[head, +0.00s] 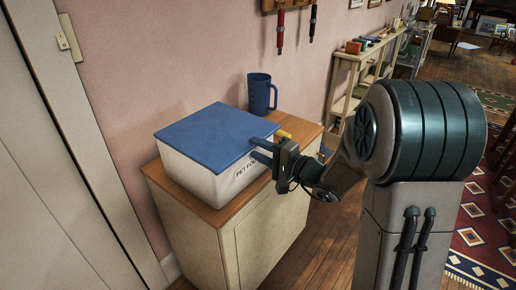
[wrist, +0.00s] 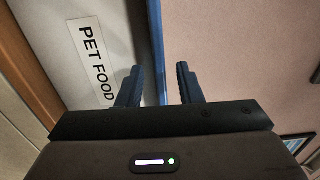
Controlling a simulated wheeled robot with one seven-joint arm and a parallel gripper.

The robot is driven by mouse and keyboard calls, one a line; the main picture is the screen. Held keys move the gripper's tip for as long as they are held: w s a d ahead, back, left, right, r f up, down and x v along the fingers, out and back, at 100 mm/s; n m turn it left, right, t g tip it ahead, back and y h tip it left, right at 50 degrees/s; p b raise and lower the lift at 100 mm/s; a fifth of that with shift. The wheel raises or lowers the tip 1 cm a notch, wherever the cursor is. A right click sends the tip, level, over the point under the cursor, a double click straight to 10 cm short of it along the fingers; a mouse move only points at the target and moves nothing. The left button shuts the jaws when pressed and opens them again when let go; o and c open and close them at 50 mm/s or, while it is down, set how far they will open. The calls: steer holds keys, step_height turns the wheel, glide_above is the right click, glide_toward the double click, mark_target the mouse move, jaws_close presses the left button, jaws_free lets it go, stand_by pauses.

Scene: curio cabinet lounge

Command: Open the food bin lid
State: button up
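The food bin (head: 203,172) is a white box with a "PET FOOD" label, standing on a wooden-topped cabinet. Its flat blue lid (head: 215,135) lies closed across the top. In the wrist view the bin's white front (wrist: 110,45) is at left and the lid's blue edge (wrist: 154,50) runs upright in the picture. My gripper (head: 255,148) is at the lid's front right edge. Its two fingers are apart, and in the wrist view (wrist: 158,75) the lid edge lies between them, with a visible gap to the right finger. Contact with the left finger is unclear.
A blue mug (head: 260,94) stands behind the bin on the cabinet top (head: 222,212). A small yellow thing (head: 283,134) is near the cabinet's right end, partly hidden. A pink wall is close behind. Shelves (head: 352,75) stand further right. The space above the lid is clear.

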steer(key=shift+w+a, duration=0.25)
steer(key=shift+a, duration=0.05)
jaws_close()
steer(key=shift+r, duration=0.1)
